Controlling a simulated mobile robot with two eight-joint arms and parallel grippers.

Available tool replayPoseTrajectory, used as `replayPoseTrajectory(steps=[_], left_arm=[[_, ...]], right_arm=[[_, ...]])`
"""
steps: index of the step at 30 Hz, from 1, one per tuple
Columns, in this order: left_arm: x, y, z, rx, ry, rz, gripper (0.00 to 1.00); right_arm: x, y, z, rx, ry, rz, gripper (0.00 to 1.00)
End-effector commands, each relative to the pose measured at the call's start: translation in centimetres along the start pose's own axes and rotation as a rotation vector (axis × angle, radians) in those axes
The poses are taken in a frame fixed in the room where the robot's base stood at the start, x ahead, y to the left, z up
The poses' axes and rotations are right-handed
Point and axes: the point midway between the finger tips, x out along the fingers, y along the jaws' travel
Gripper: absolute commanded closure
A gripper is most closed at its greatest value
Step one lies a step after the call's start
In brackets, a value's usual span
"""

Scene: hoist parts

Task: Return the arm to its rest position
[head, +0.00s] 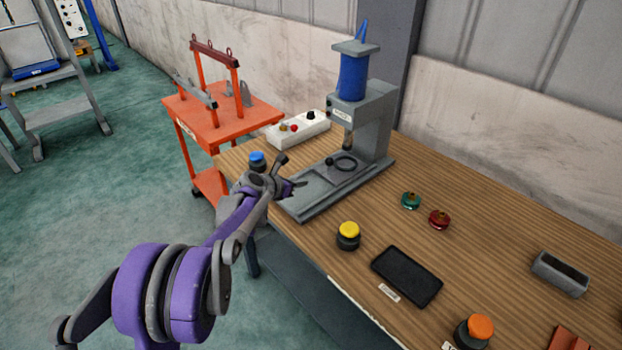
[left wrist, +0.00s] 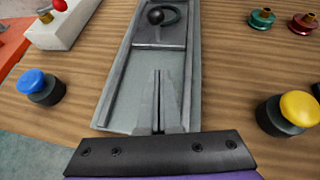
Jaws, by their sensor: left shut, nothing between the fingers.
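My left arm, purple and grey, comes in from the lower left in the head view. Its gripper (head: 291,188) is over the front end of the grey base of a press (head: 371,120). In the left wrist view the two fingers of the gripper (left wrist: 158,75) are together with nothing between them, above the press base (left wrist: 118,100). I cannot tell whether the fingertips touch the base. My right gripper is not in view.
A blue button (head: 257,160) and a yellow button (head: 348,233) stand on either side of the gripper on the wooden table. A white control box (head: 299,129), a black tablet (head: 406,276) and an orange button (head: 475,329) are also on it. An orange cart (head: 222,118) stands behind.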

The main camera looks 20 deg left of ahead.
Motion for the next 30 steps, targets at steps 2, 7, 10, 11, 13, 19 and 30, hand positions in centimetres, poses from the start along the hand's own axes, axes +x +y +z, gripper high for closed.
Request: replayPoseTrajectory(steps=[2, 7, 10, 11, 13, 19, 30], left_arm=[[-0.3, 0.0, 0.0, 0.000, 0.000, 0.000, 1.00], [-0.6, -0.4, 0.1, 0.020, 0.005, -0.004, 1.00], [-1.6, -2.4, 0.2, 0.139, 0.030, -0.021, 1.00], [-2.2, -3.5, 0.3, 0.201, 0.043, -0.031, 1.00], [-3.9, -6.4, 0.1, 0.391, 0.080, -0.063, 1.00], [-11.0, -15.4, -2.5, 1.102, 0.185, -0.212, 1.00], [-24.2, -24.4, -13.3, 2.374, 0.240, -0.619, 1.00]], right_arm=[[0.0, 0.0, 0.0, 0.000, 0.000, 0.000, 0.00], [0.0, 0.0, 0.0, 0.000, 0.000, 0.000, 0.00], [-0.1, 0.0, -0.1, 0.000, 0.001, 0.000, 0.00], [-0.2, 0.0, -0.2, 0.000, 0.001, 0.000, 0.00], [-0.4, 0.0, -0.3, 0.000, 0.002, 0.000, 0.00], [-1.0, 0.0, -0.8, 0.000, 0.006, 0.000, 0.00], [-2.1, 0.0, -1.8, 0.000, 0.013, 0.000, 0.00]])
